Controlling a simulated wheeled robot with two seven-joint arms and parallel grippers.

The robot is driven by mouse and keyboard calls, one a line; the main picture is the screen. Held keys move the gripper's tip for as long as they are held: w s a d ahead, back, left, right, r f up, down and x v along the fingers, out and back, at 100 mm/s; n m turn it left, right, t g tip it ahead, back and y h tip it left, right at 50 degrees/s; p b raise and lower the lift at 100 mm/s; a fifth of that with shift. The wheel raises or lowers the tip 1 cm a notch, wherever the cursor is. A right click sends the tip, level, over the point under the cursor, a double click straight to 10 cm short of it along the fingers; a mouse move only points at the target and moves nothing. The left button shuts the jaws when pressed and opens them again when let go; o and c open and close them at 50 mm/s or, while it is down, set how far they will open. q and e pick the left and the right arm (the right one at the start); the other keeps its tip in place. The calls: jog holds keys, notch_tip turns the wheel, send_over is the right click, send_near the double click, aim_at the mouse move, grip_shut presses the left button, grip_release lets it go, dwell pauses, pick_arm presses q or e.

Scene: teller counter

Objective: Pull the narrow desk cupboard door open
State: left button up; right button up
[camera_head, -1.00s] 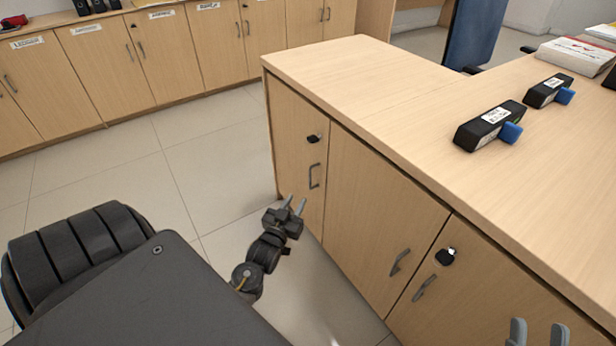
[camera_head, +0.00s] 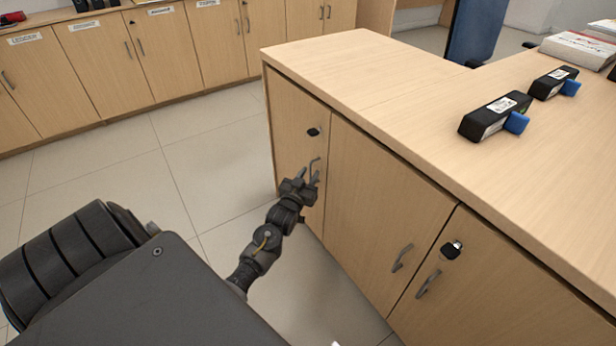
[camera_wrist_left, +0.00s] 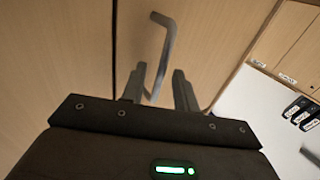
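The narrow cupboard door (camera_head: 290,110) is at the left end of the wooden desk and looks closed. It has a black lock and a grey bar handle (camera_head: 316,163) below it. My left gripper (camera_head: 311,174) is at this handle, its fingers pointing at the door. In the left wrist view the two fingers (camera_wrist_left: 158,88) are apart, and the bent handle (camera_wrist_left: 165,45) reaches down between them. I cannot tell whether either finger touches it. My right gripper is out of view.
A wider door (camera_head: 375,205) with its own handle is to the right of the narrow one. Black stamp-like devices (camera_head: 495,116) with blue tabs lie on the desk top (camera_head: 370,75). Low cupboards (camera_head: 95,65) line the back wall. Tiled floor (camera_head: 170,170) is free between them.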

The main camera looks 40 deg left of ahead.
pick_arm(q)
grip_shut()
